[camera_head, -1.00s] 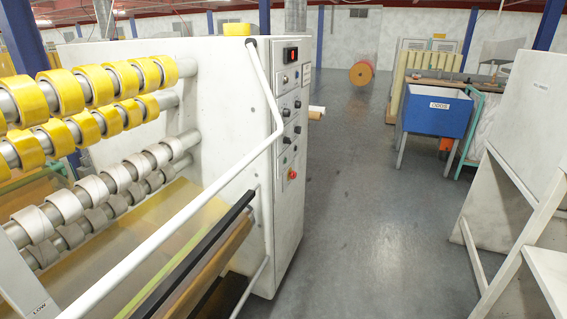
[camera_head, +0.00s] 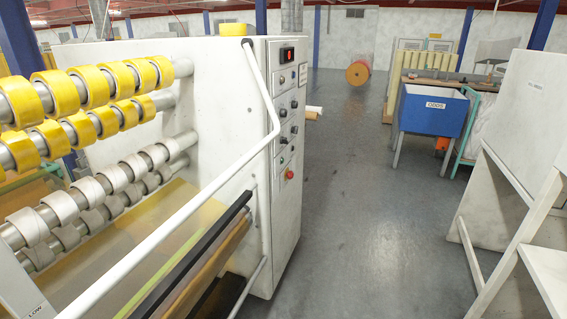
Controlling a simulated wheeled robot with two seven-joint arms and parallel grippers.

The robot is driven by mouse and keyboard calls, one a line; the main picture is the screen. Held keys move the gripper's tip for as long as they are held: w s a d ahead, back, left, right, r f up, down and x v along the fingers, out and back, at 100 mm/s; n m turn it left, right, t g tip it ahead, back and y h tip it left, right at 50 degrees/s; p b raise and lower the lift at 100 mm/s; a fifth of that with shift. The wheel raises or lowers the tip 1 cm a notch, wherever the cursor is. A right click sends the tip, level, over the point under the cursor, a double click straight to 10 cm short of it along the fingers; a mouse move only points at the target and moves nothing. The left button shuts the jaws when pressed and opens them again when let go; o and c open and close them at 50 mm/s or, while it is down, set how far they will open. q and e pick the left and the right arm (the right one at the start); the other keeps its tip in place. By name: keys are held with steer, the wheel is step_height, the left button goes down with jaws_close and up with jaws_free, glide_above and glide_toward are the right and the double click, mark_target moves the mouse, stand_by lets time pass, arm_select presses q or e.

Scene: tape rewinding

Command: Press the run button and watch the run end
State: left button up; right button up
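The white rewinding machine (camera_head: 222,110) stands at the left and centre of the head view. Its narrow control panel (camera_head: 286,110) faces right and is seen at a slant. A dark unit with a red face (camera_head: 288,54) is at the panel's top. Several dark knobs (camera_head: 283,140) and small buttons sit below it. A red mushroom button (camera_head: 290,174) is lowest. I cannot tell which control is the run button. Yellow tape rolls (camera_head: 88,86) sit on the upper bars and pale grey rolls (camera_head: 90,190) on the lower bars. Neither of my grippers is in view.
A white guard rail (camera_head: 190,225) slants across the machine's front. The grey floor (camera_head: 350,210) right of the panel is clear. A blue bin (camera_head: 432,112) on legs and a white stand (camera_head: 515,150) are at the right. An orange-ended roll (camera_head: 358,73) lies far back.

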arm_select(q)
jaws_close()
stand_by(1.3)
